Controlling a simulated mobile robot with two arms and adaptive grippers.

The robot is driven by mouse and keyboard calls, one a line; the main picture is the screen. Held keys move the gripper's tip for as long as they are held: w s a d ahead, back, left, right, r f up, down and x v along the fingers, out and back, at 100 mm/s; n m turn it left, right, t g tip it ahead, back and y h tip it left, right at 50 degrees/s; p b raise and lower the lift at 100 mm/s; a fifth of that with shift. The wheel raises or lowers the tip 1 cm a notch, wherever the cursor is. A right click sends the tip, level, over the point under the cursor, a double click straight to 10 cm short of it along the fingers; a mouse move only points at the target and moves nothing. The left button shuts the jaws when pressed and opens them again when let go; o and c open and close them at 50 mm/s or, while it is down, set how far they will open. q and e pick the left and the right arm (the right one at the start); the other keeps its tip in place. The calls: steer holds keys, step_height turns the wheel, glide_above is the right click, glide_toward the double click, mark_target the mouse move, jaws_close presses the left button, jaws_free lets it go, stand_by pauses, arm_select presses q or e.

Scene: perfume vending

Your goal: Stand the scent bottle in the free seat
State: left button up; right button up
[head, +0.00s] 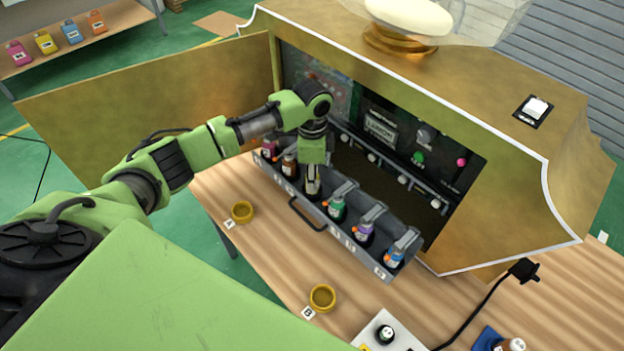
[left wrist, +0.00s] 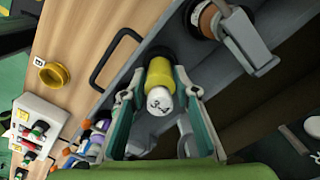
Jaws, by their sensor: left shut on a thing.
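The scent bottle (left wrist: 163,80) in the left wrist view has a yellow body and a white top marked "3.4". My left gripper (head: 313,172) is shut on it, with one finger on each side. In the head view the held bottle (head: 312,187) shows below my gripper, at the grey drawer rack (head: 345,246), between a brown bottle (head: 289,165) and a green bottle (head: 336,208). I cannot tell whether its base rests on the seat floor. My right gripper is not in view.
A purple bottle (head: 364,233), a blue bottle (head: 393,256) and a pink bottle (head: 268,149) stand in the rack. The drawer handle (head: 306,216) sticks out in front. Gold rings (head: 242,211) and (head: 322,297) lie on the wooden table. The open gold door (head: 150,110) stands behind my arm.

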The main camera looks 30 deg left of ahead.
arm_select(q)
steer(key=shift+f, duration=0.9)
steer(key=shift+f, duration=0.1)
steer(key=o, duration=0.9)
steer(key=shift+c, duration=0.2)
steer(key=shift+r, duration=0.4)
step_height(320, 180, up, 12)
steer(key=shift+f+b, duration=0.25)
steer(key=shift+b, duration=0.4)
